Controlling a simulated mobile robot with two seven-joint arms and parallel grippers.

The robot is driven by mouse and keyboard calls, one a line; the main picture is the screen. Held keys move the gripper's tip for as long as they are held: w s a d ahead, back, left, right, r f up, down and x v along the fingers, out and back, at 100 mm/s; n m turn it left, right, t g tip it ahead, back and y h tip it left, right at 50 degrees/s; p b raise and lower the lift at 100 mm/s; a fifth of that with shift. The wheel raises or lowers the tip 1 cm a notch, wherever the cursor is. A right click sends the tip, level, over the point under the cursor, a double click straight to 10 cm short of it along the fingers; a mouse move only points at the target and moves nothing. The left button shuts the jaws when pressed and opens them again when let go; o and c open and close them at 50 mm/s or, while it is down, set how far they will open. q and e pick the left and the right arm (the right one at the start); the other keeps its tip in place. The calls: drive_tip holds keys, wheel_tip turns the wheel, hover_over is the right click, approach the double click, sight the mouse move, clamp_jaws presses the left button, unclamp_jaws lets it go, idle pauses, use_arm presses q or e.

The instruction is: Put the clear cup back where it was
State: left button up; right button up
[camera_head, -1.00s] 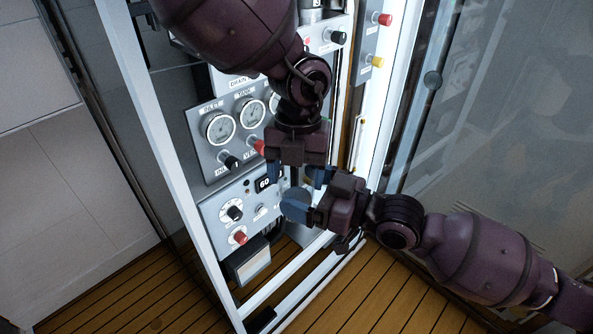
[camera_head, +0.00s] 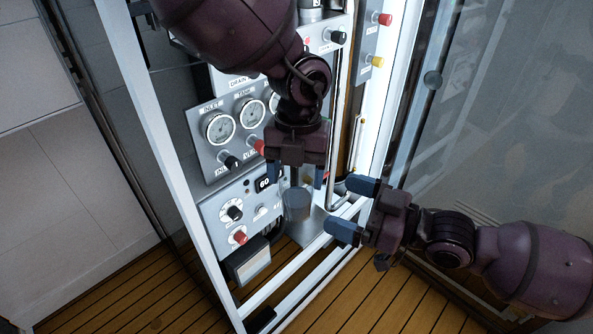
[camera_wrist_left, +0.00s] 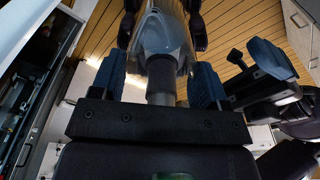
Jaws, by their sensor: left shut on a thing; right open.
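The clear cup (camera_head: 297,203) looks grey and see-through in the head view, hanging just below my left gripper (camera_head: 295,176) in front of the panel's lower part. In the left wrist view the clear cup (camera_wrist_left: 160,32) lies beyond a dark grey cylinder (camera_wrist_left: 160,82), which looks joined to it. My left gripper is shut on this dark part, between its two blue fingers. My right gripper (camera_head: 352,208) is open and empty, to the right of the cup and apart from it. The place where the cup was cannot be told from these frames.
The panel has gauges (camera_head: 219,129), a dial plate (camera_head: 233,211) with a red knob, and a display. A white frame post (camera_head: 165,150) stands left of it. A glass door (camera_head: 470,130) is at the right. Wooden slatted floor (camera_head: 130,290) lies below.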

drive_tip(key=s+d+f+m+t+h, duration=0.3)
drive_tip(key=s+f+m+t, duration=0.2)
drive_tip(key=s+f+m, duration=0.4)
drive_tip(key=s+d+f+m+g+h, duration=0.1)
drive_tip(key=s+d+f+h, duration=0.2)
drive_tip(key=d+f+h, duration=0.3)
drive_tip(key=s+d+f+m+g+h, duration=0.1)
drive_tip(key=s+d+f+h, duration=0.3)
drive_tip(key=d+f+h, duration=0.3)
wheel_tip(320, 180, down, 6)
drive_tip(key=shift+d+r, duration=0.2)
drive_tip(key=shift+d, duration=0.85)
drive_tip(key=shift+s, duration=0.2)
